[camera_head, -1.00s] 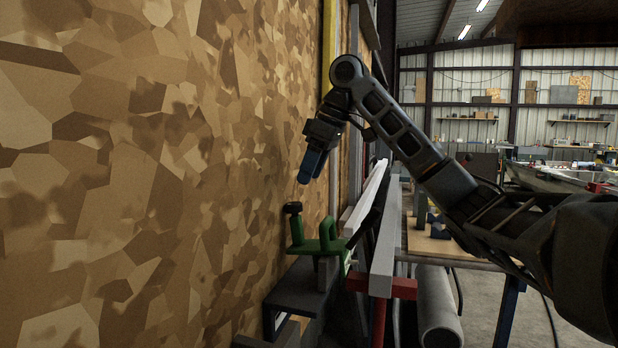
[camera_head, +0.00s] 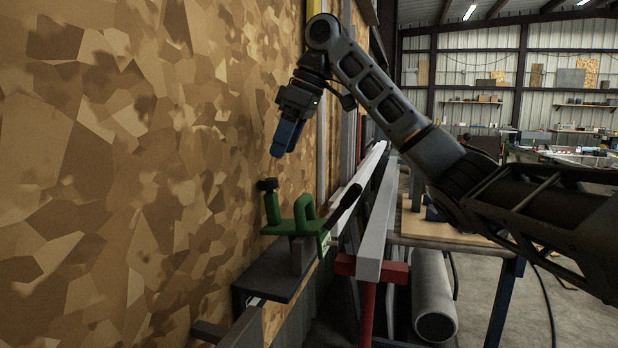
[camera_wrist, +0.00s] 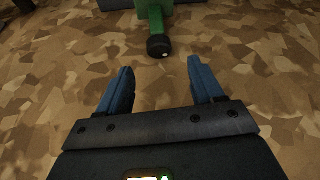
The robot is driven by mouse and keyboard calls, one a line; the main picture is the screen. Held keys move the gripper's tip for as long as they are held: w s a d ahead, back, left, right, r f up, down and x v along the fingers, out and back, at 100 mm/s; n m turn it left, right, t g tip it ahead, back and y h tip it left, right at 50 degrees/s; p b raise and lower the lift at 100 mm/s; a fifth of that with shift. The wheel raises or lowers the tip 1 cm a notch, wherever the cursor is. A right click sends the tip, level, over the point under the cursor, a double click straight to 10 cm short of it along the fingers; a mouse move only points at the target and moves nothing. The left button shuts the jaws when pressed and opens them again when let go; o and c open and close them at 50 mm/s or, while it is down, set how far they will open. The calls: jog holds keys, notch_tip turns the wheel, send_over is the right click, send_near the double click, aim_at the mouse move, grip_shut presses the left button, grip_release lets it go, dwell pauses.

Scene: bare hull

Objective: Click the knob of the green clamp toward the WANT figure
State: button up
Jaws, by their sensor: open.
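The green clamp (camera_head: 296,228) is fixed at a dark ledge beside the patterned board wall. Its black knob (camera_head: 267,184) tops the green post at its left end, and a black handle sticks up at its right. My gripper (camera_head: 284,140) is above the knob and apart from it, fingers pointing down. In the wrist view the knob (camera_wrist: 159,46) shows with a small white mark, ahead of and between my two blue fingers (camera_wrist: 161,80), which are open and empty. The WANT figure cannot be made out in either view.
The patterned board wall (camera_head: 110,170) stands close on the left. Long pale bars (camera_head: 376,225) and a red stand (camera_head: 370,268) are right of the clamp. A table (camera_head: 430,228) and a grey tube (camera_head: 434,300) are farther right. Bare floor shows at lower right.

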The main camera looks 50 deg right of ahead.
aim_at(273, 179)
jog(key=shift+p+x, duration=0.35)
jog(key=shift+x, duration=3.45)
jog(key=shift+d, duration=0.1)
